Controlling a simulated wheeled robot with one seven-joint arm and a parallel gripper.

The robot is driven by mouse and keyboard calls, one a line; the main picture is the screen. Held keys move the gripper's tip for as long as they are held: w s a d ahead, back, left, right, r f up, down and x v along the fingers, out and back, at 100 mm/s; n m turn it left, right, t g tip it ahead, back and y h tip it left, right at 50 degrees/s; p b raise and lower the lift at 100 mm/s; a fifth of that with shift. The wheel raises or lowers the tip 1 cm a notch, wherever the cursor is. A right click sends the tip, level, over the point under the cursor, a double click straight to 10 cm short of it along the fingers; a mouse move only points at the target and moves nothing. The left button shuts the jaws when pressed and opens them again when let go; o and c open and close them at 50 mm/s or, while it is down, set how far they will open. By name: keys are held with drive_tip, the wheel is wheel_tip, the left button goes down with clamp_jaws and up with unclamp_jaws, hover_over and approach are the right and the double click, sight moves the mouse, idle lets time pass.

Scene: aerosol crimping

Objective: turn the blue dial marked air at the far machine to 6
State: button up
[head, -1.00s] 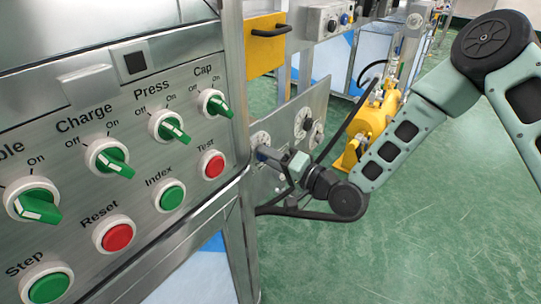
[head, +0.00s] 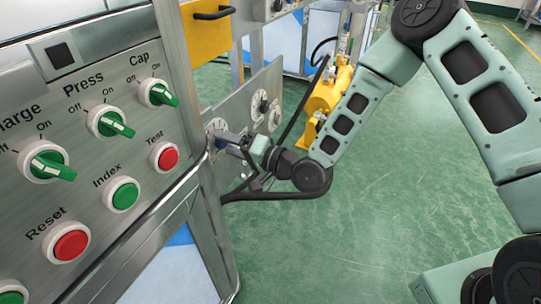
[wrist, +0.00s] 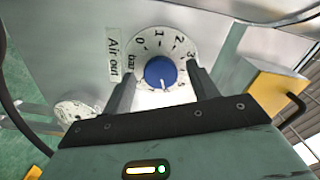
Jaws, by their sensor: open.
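The blue dial (wrist: 161,72) sits on a round white scale plate in the wrist view. Its scale shows 0, 1, 2 and 3, with "bar" and "Air out" labels beside it. A white pointer mark on the knob points down toward my gripper's body; the lower part of the scale is hidden. My gripper (wrist: 160,68) is open, with one finger on each side of the knob; I cannot tell whether they touch it. In the head view my gripper (head: 228,140) is at the metal plate's left scale (head: 216,127), which it largely covers.
A control panel (head: 140,135) with green switches and red and green buttons fills the left. Other dials (head: 263,103) are on the same metal plate. A yellow box with a black handle (head: 207,30) is above, and a yellow cylinder (head: 325,92) stands behind.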

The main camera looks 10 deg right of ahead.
drive_tip(key=p+v, duration=0.2)
drive_tip(key=v, duration=1.5)
drive_tip(key=shift+f, duration=0.1)
drive_tip(key=s+r+n+g+h, duration=0.5)
drive_tip(key=s+r+g+h, duration=0.15)
drive_tip(key=s, duration=0.35)
drive_tip(key=s+r+n+g+h, duration=0.5)
drive_tip(key=s+r+n+h, duration=0.15)
drive_tip(key=s, duration=0.35)
wheel_tip(320, 180, up, 27)
drive_tip(key=p, duration=2.8)
drive_tip(key=shift+w+m+h, duration=0.25)
drive_tip(key=shift+m+h, duration=0.05)
drive_tip(key=shift+m, duration=0.15)
drive_tip(key=shift+a+f+t, duration=0.1)
drive_tip(key=shift+t, duration=0.15)
